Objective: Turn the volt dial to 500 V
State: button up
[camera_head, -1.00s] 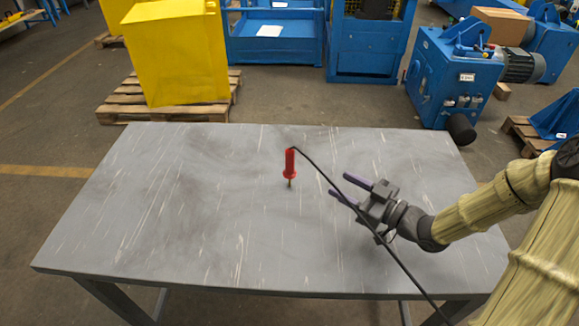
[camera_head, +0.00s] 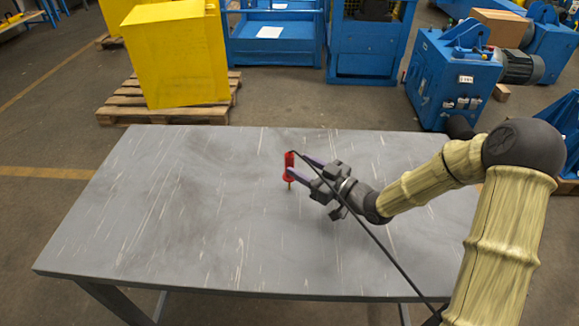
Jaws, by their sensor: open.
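No volt dial or meter shows in this view. A red probe (camera_head: 290,160) with a pointed metal tip stands upright over the middle of the grey table (camera_head: 150,220); I cannot tell whether its tip touches the surface. A black cable (camera_head: 370,232) runs from its top down to the lower right. My gripper (camera_head: 297,167) is open, with its two purple fingers at the probe's red handle, one on the far side and one on the near side. The near finger partly covers the handle.
The rest of the tabletop is bare. The cable passes in front of my gripper and wrist. Behind the table stand a yellow cabinet (camera_head: 176,58) on a wooden pallet (camera_head: 160,113) and blue machines (camera_head: 455,78), all clear of the table.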

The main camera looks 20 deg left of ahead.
aim_at(293, 160)
jog(key=p+x, duration=0.1)
jog(key=x, duration=0.4)
jog(key=shift+w+r, duration=0.1)
jog(key=shift+w, duration=0.05)
jog(key=shift+c, duration=0.5)
grip_shut()
